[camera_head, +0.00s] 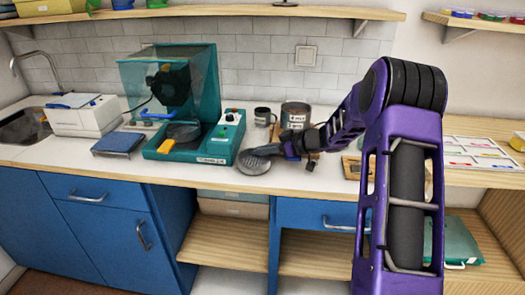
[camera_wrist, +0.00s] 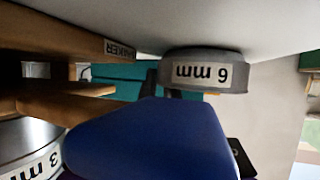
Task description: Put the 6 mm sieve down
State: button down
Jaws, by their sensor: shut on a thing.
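The 6 mm sieve (camera_head: 254,163), a shallow grey round sieve with a mesh face, is at the counter's front edge in the head view. In the wrist view, which is upside down, its rim with the label "6 mm" (camera_wrist: 205,72) lies right at the white counter surface (camera_wrist: 260,20); I cannot tell if it touches. My gripper (camera_head: 284,150) is shut on the sieve at its right side. A large blue block (camera_wrist: 150,145) hides the grip in the wrist view.
A teal machine (camera_head: 190,140) with a clear hood stands left of the sieve. A blue-topped scale (camera_head: 118,144) is farther left. White counter (camera_head: 215,180) shows in front of the machine.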

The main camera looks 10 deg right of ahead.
jog(key=c, duration=0.9)
grip_release()
jog(key=shift+f, duration=0.1)
jog(key=p+v, duration=0.2)
jog(key=v, duration=1)
jog(key=shift+r, duration=0.2)
